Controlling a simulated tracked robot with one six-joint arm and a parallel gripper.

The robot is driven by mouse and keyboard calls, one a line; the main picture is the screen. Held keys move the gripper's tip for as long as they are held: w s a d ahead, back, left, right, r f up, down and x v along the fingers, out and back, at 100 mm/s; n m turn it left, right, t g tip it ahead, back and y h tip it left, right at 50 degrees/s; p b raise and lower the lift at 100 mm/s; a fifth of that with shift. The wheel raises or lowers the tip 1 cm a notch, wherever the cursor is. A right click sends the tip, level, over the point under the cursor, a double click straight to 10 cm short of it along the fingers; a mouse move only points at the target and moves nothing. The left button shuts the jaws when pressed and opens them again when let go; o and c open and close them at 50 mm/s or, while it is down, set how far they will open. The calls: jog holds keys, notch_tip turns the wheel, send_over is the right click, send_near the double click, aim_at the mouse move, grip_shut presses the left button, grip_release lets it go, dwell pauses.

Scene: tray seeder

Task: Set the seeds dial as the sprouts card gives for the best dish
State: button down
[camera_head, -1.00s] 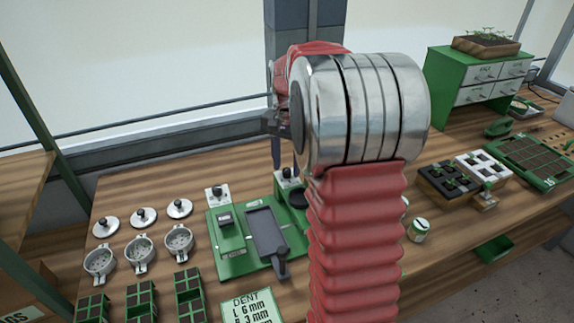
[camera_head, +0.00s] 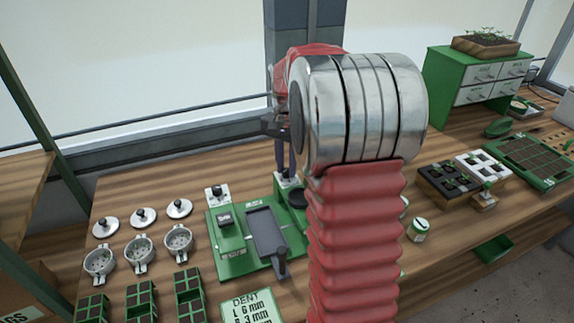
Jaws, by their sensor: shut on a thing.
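The green seeder (camera_head: 232,265) stands on the bench with a dark plate in its middle. It has two small white dial boxes at its back. The left dial (camera_head: 217,190) has a dark knob and stands clear. My gripper (camera_head: 287,172) reaches down behind my wrist and is shut on the knob of the right dial (camera_head: 284,183), which it mostly covers. I cannot read which dial is for seeds. Three round sieve dishes (camera_head: 139,249) stand left of the seeder. A card (camera_head: 251,306) at the bottom edge reads "DENT L 6 mm, R 3 mm", cut off below. No sprouts heading is readable.
Three lids (camera_head: 144,217) lie behind the dishes, and green cell trays (camera_head: 189,292) stand in front. My red arm hides the seeder's right side. A small tin (camera_head: 418,230), a dark pot tray (camera_head: 447,188) and a green drawer cabinet (camera_head: 447,75) stand to the right.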

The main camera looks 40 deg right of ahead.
aim_at(286, 169)
jog(key=shift+n, duration=0.3)
jog(key=n, duration=1.1)
dwell(0.4)
dwell(0.4)
jog(key=c, duration=1.6)
grip_release()
jog(key=shift+o, duration=0.2)
jog(key=shift+r, duration=0.15)
notch_tip(286, 169, up, 14)
jog(key=shift+f, duration=0.25)
